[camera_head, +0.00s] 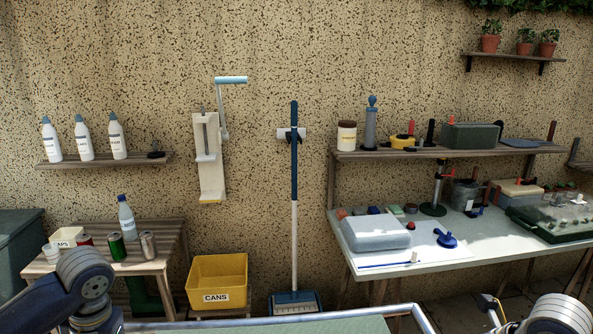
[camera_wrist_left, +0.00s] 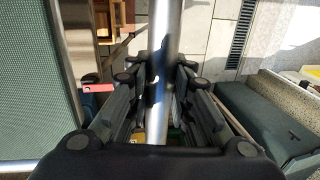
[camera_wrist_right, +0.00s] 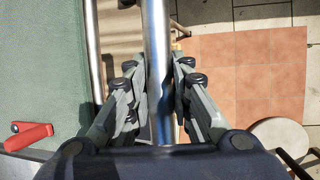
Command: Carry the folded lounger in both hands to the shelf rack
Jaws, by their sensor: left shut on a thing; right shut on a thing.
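The folded lounger (camera_head: 270,325) shows at the bottom of the head view as a metal tube frame with green fabric, held in front of me. In the left wrist view, my left gripper (camera_wrist_left: 160,75) is shut on its metal tube (camera_wrist_left: 165,30), with the green fabric at the left. In the right wrist view, my right gripper (camera_wrist_right: 160,75) is shut on another stretch of the tube (camera_wrist_right: 156,25). A red handle (camera_wrist_right: 28,136) lies at the fabric's edge there. In the head view both gripper fingers are out of sight. I cannot make out for certain which rack is the shelf rack.
A dark green bin (camera_head: 18,245) stands at the left. Paved floor (camera_wrist_right: 240,75) shows below.

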